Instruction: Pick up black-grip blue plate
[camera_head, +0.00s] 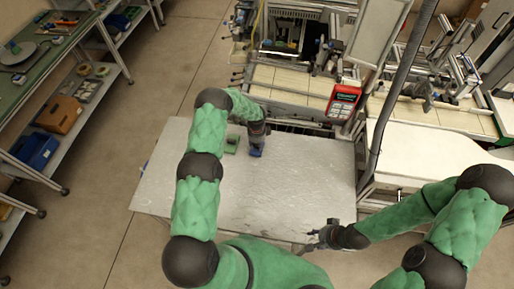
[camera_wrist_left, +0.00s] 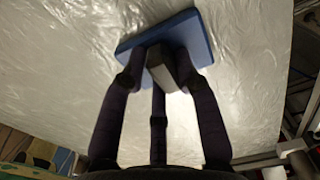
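The blue plate (camera_head: 256,152) is under my left gripper (camera_head: 257,146), over the upper part of the grey table. In the left wrist view the blue plate (camera_wrist_left: 200,38) lies turned at a slant, and its dark block-shaped grip (camera_wrist_left: 160,67) is between the fingers of my left gripper (camera_wrist_left: 160,70). The fingers are close around the grip; whether they press on it is unclear. Whether the plate touches the table is also unclear. My right gripper (camera_head: 322,236) is at the table's front right edge, fingers spread and empty.
A green piece (camera_head: 232,143) lies on the table (camera_head: 290,185) just left of the blue plate. The rest of the tabletop is bare. A workbench with fixtures and a red device (camera_head: 343,103) stands behind, and shelves (camera_head: 75,100) stand at the left.

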